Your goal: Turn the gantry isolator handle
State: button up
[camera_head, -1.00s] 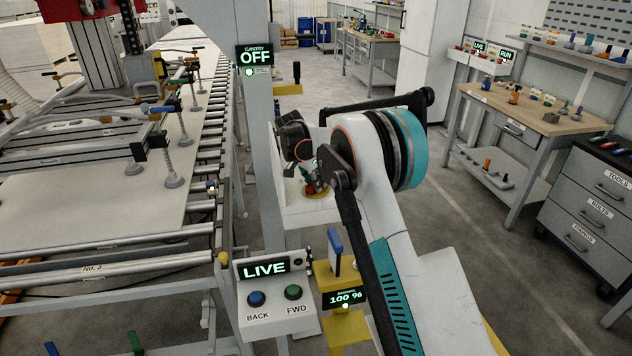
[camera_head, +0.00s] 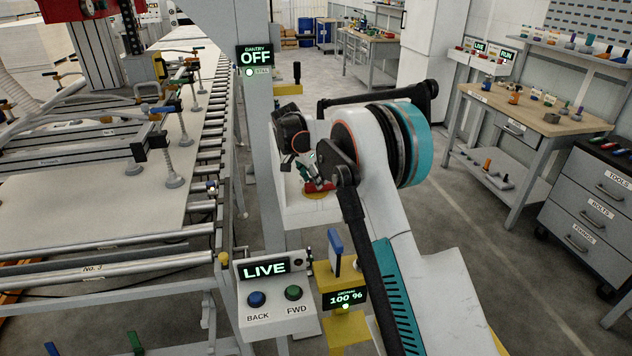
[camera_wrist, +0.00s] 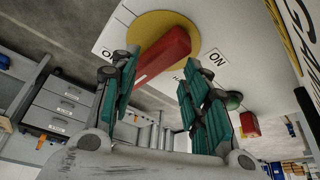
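The isolator handle is a red bar (camera_wrist: 165,55) on a round yellow plate (camera_wrist: 150,24), set on a pale panel. In the wrist view it slants, its lower end beside the left finger. An ON label (camera_wrist: 217,57) is to its right; another label at its left is partly covered. My gripper (camera_wrist: 158,80) has its two teal fingers spread apart, with the bar's lower part showing between them. I cannot tell whether a finger touches it. In the head view the red handle (camera_head: 320,187) shows just below my gripper (camera_head: 308,176). The gantry sign (camera_head: 255,57) reads OFF.
The roller conveyor (camera_head: 207,150) runs along the left. A workbench (camera_head: 530,112) is at the right, with open floor before it.

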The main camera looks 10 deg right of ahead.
jog(key=v, duration=0.9)
jog(key=shift+a, duration=0.2)
jog(key=shift+s+r, duration=0.1)
jog(key=shift+r, duration=0.05)
